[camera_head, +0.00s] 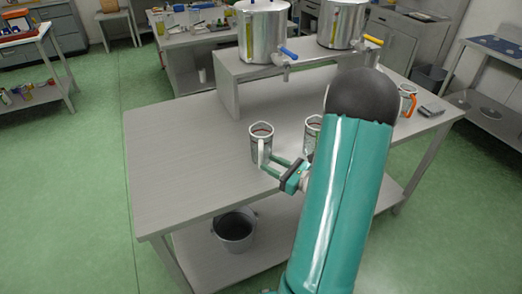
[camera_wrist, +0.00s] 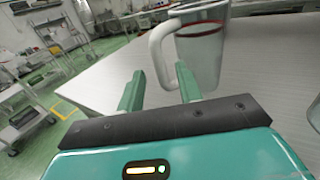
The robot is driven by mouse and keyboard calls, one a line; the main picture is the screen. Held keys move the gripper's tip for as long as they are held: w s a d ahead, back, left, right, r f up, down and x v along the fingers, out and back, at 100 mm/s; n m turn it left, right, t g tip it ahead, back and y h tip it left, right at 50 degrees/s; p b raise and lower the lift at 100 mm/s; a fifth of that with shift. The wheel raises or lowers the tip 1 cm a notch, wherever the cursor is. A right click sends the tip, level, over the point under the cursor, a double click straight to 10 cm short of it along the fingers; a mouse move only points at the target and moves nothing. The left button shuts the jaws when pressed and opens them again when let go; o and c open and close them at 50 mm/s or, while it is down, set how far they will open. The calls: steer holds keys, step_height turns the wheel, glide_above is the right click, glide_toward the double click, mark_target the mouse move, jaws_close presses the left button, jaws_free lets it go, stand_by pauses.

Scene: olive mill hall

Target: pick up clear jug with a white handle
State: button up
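The clear jug with a white handle (camera_head: 261,147) stands upright on the grey metal table (camera_head: 180,150). In the wrist view the clear jug (camera_wrist: 205,55) is straight ahead, with a red line around its upper part. Its white handle (camera_wrist: 158,58) points left and toward me. My gripper (camera_head: 272,168) is at the jug's handle side. In the wrist view my gripper (camera_wrist: 160,88) is open, its two green fingers apart, with the lower handle just beyond the tips and between them. Whether a finger touches the handle cannot be told.
A second jug (camera_head: 311,132) stands to the right, partly hidden by my arm. A jug with an orange handle (camera_head: 407,100) is farther right. Two steel drums with taps, including the left drum (camera_head: 262,32), stand on a raised shelf (camera_head: 232,85) behind. A bucket (camera_head: 235,230) sits below. The table's left side is clear.

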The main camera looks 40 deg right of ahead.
mark_target(261, 159)
steer(key=x, duration=0.4)
steer(key=shift+w+a+f, duration=0.1)
steer(key=shift+w+f, duration=0.1)
steer(key=shift+w, duration=0.15)
steer(key=shift+c, duration=0.4)
jaws_close()
steer(key=shift+r, duration=0.15)
